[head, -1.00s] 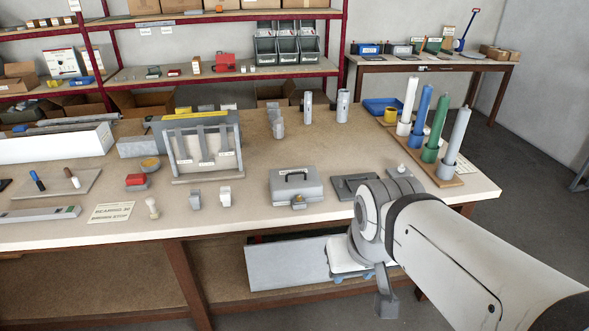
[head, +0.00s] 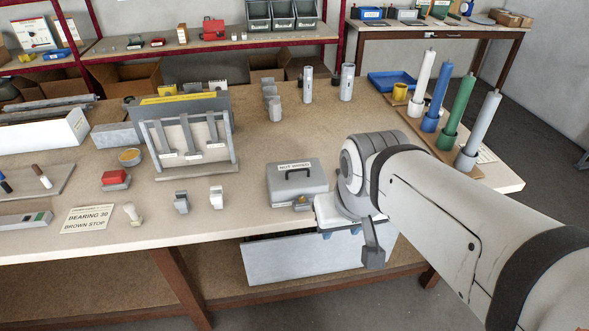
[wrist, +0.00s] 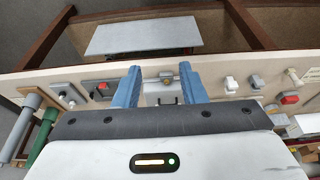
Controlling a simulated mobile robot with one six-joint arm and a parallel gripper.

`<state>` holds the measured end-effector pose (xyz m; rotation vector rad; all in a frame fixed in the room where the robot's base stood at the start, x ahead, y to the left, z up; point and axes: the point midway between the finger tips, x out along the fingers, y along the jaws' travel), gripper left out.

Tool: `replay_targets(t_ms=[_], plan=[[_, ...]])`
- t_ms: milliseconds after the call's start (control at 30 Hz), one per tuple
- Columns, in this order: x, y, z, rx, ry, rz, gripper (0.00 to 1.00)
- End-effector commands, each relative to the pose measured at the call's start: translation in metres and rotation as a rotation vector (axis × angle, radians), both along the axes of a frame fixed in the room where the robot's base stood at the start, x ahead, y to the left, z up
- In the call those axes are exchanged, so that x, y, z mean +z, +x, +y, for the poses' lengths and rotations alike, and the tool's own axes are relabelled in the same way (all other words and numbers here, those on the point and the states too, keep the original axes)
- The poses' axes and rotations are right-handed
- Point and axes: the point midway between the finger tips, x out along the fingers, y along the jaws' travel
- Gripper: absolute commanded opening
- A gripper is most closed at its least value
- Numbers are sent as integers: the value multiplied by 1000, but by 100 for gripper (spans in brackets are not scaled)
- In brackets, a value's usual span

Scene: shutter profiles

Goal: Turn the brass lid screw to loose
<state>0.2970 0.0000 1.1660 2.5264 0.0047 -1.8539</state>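The brass lid screw (head: 302,202) is on the front of a grey case (head: 297,182) with a handle and a white label. The case stands near the front edge of the bench, and its lid is shut. My gripper (wrist: 161,74) has two blue fingers, spread apart with nothing between them in contact. In the wrist view the brass screw (wrist: 167,78) shows between the fingertips, apart from both. In the head view my gripper's white body (head: 328,213) is at the case's right front, with its fingers mostly hidden. The screw's turn position is too small to tell.
Small grey blocks (head: 181,202) stand left of the case. A rack with hanging profiles (head: 190,140) stands behind them. Coloured posts on a wooden board (head: 418,128) stand at the back right. A grey panel (head: 290,262) is below the bench edge.

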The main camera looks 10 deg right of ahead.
Motion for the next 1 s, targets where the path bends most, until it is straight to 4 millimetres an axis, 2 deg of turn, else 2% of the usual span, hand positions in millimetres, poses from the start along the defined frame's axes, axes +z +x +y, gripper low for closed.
replay_targets(t_ms=[67, 167, 267, 367, 500, 600, 700, 833, 1000], plan=[[-3, 8, 0, 2, 0, 0, 38], [-12, 31, 4, 17, 3, -4, 38], [-26, 69, 5, 25, 7, -13, 38], [-47, 115, 4, 34, 9, -27, 38], [-83, 176, 4, 46, 10, -48, 38], [-109, 213, 3, 53, 10, -63, 38], [-131, 240, 2, 57, 10, -74, 38], [-149, 262, 1, 60, 8, -85, 38], [-162, 273, 1, 62, 7, -88, 38]])
